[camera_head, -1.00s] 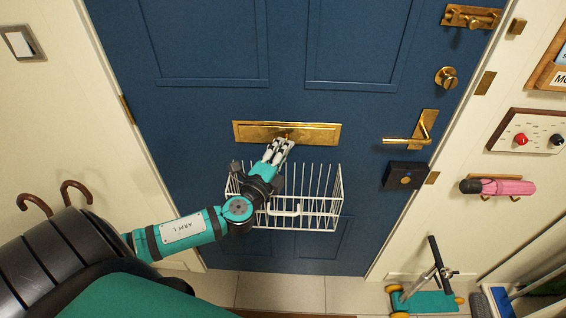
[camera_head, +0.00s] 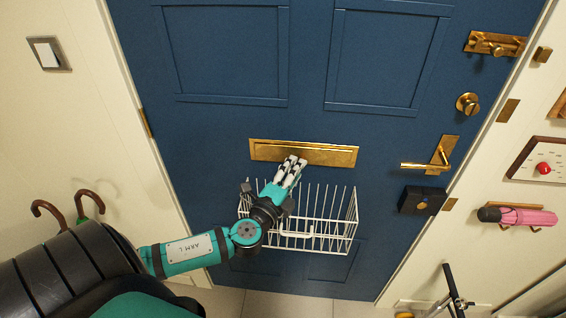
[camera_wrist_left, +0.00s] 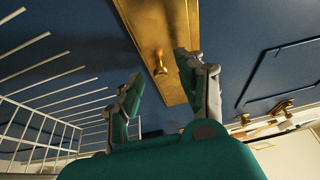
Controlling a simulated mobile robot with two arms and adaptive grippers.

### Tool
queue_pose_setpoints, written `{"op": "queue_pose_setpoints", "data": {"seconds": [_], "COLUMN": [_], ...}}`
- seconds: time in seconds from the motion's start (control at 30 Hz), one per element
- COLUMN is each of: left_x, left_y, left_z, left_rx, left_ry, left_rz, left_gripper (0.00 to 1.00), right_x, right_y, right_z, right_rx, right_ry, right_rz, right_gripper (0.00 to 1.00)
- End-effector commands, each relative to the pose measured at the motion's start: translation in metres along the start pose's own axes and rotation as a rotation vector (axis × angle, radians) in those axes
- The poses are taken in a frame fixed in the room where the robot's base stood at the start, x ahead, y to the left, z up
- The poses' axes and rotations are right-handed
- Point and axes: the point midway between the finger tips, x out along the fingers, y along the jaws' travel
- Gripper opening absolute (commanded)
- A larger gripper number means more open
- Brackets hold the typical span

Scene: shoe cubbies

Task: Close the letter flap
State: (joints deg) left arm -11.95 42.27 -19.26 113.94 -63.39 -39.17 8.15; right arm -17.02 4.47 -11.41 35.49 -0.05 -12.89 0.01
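The brass letter plate with its flap (camera_head: 340,155) is on the blue door, above a white wire basket. It also shows in the left wrist view (camera_wrist_left: 150,22), with a small brass knob (camera_wrist_left: 158,66) sticking out from it. Whether the flap is fully shut is hard to tell. My left gripper (camera_head: 297,160) is at the plate's lower edge, left of its middle in the head view. In the left wrist view my left gripper (camera_wrist_left: 160,80) has its fingers apart, with the knob appearing between them and nothing held. My right gripper is not in view.
The white wire basket (camera_head: 350,222) hangs under the plate, close below my left gripper. A brass door handle (camera_head: 430,164) and a black box (camera_head: 423,200) are to the right. A pink umbrella (camera_head: 525,216) hangs on the right wall.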

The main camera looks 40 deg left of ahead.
Motion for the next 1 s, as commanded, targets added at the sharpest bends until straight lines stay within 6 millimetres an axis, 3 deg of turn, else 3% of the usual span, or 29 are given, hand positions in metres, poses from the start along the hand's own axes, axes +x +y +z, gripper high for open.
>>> {"op": "queue_pose_setpoints", "data": {"seconds": [0.3,0.5,1.0], "left_x": [-0.069,-0.097,-0.103], "left_y": [0.000,-0.001,-0.002], "left_z": [0.001,0.003,0.001], "left_rx": [-0.002,-0.003,-0.001], "left_ry": [0.001,0.000,0.001], "left_rz": [0.004,-0.001,-0.003], "left_gripper": [0.39,0.39,0.39], "right_x": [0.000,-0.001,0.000], "right_y": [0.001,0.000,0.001], "right_z": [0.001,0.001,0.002], "right_rx": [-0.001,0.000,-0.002], "right_ry": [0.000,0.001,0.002], "right_rz": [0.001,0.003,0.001], "right_gripper": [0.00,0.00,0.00]}}
